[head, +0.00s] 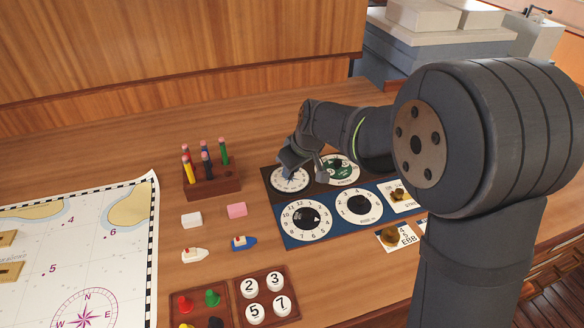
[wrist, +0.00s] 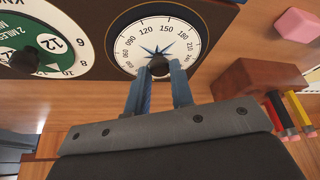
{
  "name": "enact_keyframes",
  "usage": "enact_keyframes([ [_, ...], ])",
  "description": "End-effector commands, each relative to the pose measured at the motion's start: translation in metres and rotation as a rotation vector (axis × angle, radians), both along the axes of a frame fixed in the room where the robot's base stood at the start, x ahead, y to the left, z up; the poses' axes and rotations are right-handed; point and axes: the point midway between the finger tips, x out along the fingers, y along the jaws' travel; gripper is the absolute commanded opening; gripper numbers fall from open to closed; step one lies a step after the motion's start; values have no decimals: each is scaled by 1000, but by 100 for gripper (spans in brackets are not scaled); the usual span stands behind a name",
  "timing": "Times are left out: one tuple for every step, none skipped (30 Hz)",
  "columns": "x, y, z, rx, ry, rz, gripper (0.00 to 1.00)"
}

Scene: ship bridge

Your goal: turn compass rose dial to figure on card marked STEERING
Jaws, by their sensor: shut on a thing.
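The compass rose dial (wrist: 126,42) is a white disc with a blue star and degree figures; 120, 150 and 180 read clearly in the wrist view. In the head view it (head: 283,186) is partly behind my gripper (head: 291,170). My gripper (wrist: 158,70) is shut on its dark centre knob (wrist: 158,66), one blue finger on each side. A white card (head: 408,207) at the right of the panels shows letters starting "STE". A brass-brown object (head: 399,193) covers part of its writing, and my arm hides its right side; I cannot read its full figure.
A green dial (head: 343,170) sits right beside the compass dial. Two white number dials (head: 299,231) (head: 343,211) lie on the blue panel in front. An EBB card (head: 408,235) lies near. A pencil block (head: 213,187) stands close left.

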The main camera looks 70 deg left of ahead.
Motion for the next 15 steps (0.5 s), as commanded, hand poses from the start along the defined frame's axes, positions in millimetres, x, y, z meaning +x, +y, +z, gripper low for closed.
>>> enact_keyframes([
  [0, 1, 1, 2, 0, 5, 0],
  [0, 1, 1, 2, -1, 7, 0],
  [0, 1, 1, 2, -1, 10, 0],
  [0, 1, 1, 2, -1, 11, 0],
  [0, 1, 1, 2, -1, 11, 0],
  [0, 1, 1, 2, -1, 12, 0],
  [0, 1, 1, 2, -1, 12, 0],
  [0, 1, 1, 2, -1, 12, 0],
  [0, 1, 1, 2, -1, 11, 0],
  [0, 1, 1, 2, -1, 11, 0],
  [0, 1, 1, 2, -1, 11, 0],
  [0, 1, 1, 2, -1, 11, 0],
  [0, 1, 1, 2, -1, 11, 0],
  [0, 0, 1, 2, -1, 11, 23],
  [0, 0, 1, 2, -1, 11, 31],
])
